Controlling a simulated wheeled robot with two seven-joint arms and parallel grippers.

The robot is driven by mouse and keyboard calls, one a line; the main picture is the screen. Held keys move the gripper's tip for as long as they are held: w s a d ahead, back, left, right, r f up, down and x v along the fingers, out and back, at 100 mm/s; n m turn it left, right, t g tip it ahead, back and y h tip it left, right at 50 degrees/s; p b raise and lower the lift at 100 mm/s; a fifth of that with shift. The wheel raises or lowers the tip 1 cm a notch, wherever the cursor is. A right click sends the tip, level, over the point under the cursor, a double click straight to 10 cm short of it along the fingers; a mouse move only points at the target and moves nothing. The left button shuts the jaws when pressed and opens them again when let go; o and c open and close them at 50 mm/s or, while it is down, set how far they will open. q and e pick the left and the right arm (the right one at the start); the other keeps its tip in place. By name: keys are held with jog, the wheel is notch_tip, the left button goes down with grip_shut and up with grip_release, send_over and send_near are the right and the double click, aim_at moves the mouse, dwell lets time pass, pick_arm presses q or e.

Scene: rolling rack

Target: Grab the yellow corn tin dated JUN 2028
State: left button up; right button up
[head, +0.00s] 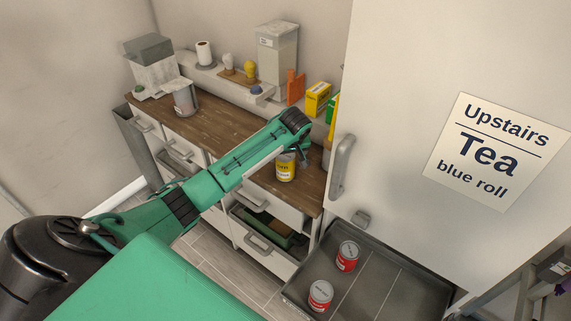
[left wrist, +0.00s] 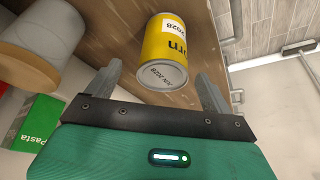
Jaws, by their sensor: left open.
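The yellow corn tin (head: 286,169) stands upright on the wooden counter, near its right end. In the left wrist view the tin (left wrist: 168,42) shows its yellow label with "2028" on a white patch, and its grey end reads "JUN 2028". My left gripper (head: 303,152) is above and beside the tin, partly hidden by its own arm in the head view. In the left wrist view the open fingers (left wrist: 163,88) are spread on either side of the tin's near end, with gaps showing; I see no contact. My right gripper is not in view.
Two red tins (head: 347,256) (head: 320,296) stand in a dark tray (head: 385,290) at lower right. A tall white door (head: 390,120) with a sign is close on the right. A green pasta box (left wrist: 36,122) and yellow box (head: 318,98) are near the wall. An open drawer (head: 262,243) sits below.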

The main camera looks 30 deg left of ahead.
aim_at(286, 156)
pick_arm(q)
jog(key=shift+a+f+p, duration=0.2)
jog(key=shift+f+p, duration=0.1)
jog(key=shift+p, duration=0.05)
jog(key=p+x, duration=0.1)
jog(key=x, duration=0.2)
jog(key=shift+a+f, duration=0.15)
jog(key=shift+a, duration=0.05)
jog(key=shift+w+a+f, duration=0.1)
jog(key=shift+w+f, duration=0.05)
jog(key=shift+f, duration=0.3)
jog(key=c, duration=1.3)
jog(key=shift+r, duration=0.1)
jog(key=shift+c, duration=0.4)
jog(key=shift+r, duration=0.1)
